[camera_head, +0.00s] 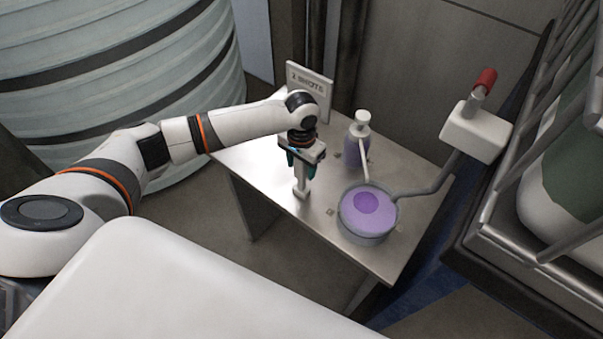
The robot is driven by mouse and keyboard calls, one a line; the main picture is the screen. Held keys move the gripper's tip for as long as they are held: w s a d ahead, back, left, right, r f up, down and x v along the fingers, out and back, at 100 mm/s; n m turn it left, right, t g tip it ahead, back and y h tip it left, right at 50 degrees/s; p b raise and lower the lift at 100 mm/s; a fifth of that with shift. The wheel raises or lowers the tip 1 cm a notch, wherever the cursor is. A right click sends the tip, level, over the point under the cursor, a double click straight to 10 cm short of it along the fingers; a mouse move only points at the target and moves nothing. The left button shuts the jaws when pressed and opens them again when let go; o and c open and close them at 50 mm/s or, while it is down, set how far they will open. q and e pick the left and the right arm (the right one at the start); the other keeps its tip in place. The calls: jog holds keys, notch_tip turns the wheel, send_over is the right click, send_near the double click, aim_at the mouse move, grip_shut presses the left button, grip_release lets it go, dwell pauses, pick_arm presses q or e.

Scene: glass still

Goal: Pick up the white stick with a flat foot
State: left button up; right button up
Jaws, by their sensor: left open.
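The white stick with a flat foot (301,190) stands upright on the metal table, its foot on the tabletop. My left gripper (303,168) points down over it from above, with its fingers around the upper part of the stick. The fingers are open, and the stick's top is hidden by the gripper. I cannot tell whether a finger touches the stick. My right gripper is not in view.
The small metal table (297,222) holds a grey pot with purple liquid (368,238), a purple bottle with a white cap (356,150) and a "2 SHOTS" sign (318,83). The table's front left is clear.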

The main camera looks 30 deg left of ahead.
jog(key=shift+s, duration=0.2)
pick_arm(q)
grip_shut()
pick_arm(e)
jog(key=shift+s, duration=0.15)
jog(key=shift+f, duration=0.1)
